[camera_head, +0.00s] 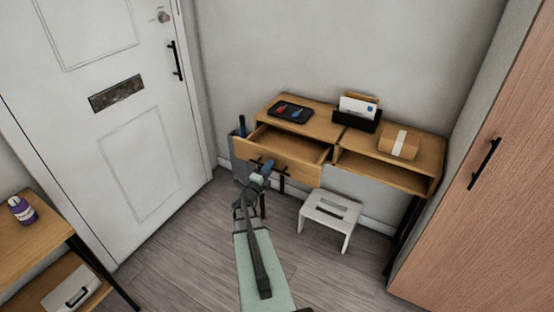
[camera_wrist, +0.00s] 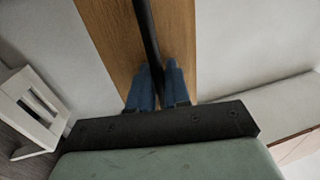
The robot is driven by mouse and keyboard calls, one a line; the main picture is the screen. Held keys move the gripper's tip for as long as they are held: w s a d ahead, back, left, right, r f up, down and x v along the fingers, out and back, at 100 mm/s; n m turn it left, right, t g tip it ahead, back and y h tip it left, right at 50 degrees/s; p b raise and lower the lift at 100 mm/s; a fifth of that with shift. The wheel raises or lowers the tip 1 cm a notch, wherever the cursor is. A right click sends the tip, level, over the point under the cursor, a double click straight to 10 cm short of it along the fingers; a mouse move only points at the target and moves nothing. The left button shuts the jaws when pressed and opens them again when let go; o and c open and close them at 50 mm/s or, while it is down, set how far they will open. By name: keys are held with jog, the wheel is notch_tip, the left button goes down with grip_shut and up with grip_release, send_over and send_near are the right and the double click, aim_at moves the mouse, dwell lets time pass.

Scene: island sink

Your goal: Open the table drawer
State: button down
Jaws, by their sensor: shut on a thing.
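The wooden table (camera_head: 345,150) stands against the wall, and its left drawer (camera_head: 279,162) is pulled well out, with its empty inside showing. My gripper (camera_head: 263,170) is at the front of this drawer. In the wrist view, the blue fingertips of my gripper (camera_wrist: 157,84) are shut on the dark bar handle (camera_wrist: 148,35), one on each side of it. The wooden drawer front (camera_wrist: 110,28) lies right behind the handle. In the head view, my gripper hides part of the handle.
A black tray (camera_head: 291,112), a letter holder (camera_head: 357,121) and a parcel (camera_head: 399,144) are on the table. A white stool (camera_head: 329,219) stands below, to the right of my arm. A grey bin (camera_head: 240,146) is left of the drawer. A wardrobe (camera_head: 490,210) closes off the right.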

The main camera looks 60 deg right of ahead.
jog(key=a, duration=0.3)
jog(key=shift+a, duration=0.35)
jog(key=c, duration=1.3)
grip_release()
jog(key=a+f, duration=0.1)
jog(key=a, duration=0.8)
jog(key=a+f, duration=0.1)
jog(key=a, duration=0.3)
jog(key=shift+a+f, duration=0.25)
jog(key=shift+f, duration=0.1)
